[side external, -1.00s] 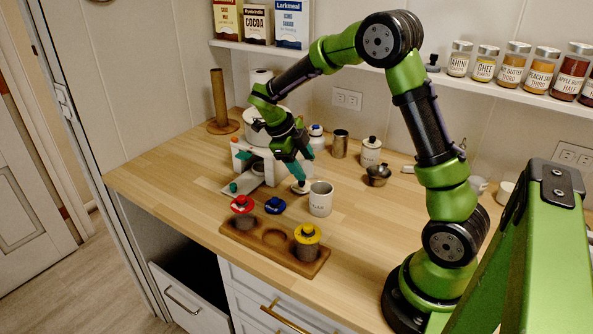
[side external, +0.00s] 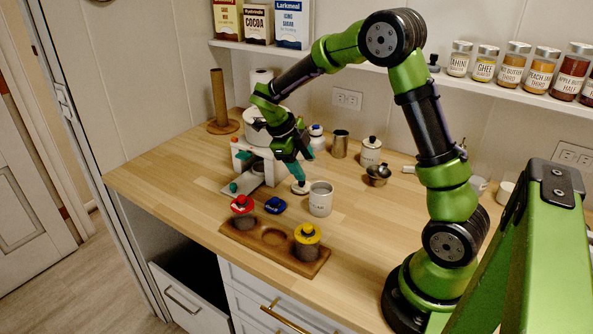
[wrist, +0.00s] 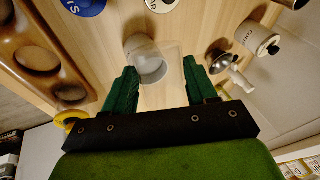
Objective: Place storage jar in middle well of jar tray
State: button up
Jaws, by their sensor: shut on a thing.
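The wooden jar tray (side external: 272,237) lies near the counter's front edge. A red-lidded jar (side external: 242,205) stands in its left well and a yellow-lidded jar (side external: 307,237) in its right well. The middle well shows empty. My gripper (side external: 299,178) is low over the counter behind the tray. In the wrist view its fingers (wrist: 160,88) are shut on a clear, see-through storage jar (wrist: 172,60). This jar is hard to make out in the side view.
A white mug (side external: 320,200) stands just right of my gripper. A blue lid (side external: 275,205) lies behind the tray, and a white lid (side external: 300,187) lies by my fingertips.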

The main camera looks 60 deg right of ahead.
jog(key=shift+w+a, duration=0.15)
jog(key=shift+a, duration=0.15)
jog(key=a+f+n+g+h, duration=0.1)
jog(key=a+f+n+g, duration=0.1)
jog(key=a+n, duration=0.35)
jog(key=n+t+h, duration=0.1)
jog(key=n+h, duration=0.2)
send_over(270, 238)
jog(key=s+d, duration=0.1)
jog(key=d, duration=0.1)
jog(key=f, duration=0.1)
jog(key=s+a+r+n+t+h, duration=0.1)
jog(key=a+n+t+h, duration=0.1)
jog(key=n+t+h, duration=0.3)
jog(key=a+r+n+t+h, duration=0.1)
jog(key=a+n+t+h, duration=0.15)
jog(key=n+t, duration=0.4)
jog(key=shift+n+g+y, duration=0.25)
jog(key=shift+n+g, duration=0.15)
jog(key=shift+g, duration=0.55)
notch_tip(270, 238, down, 9)
jog(key=shift+s+f, duration=0.1)
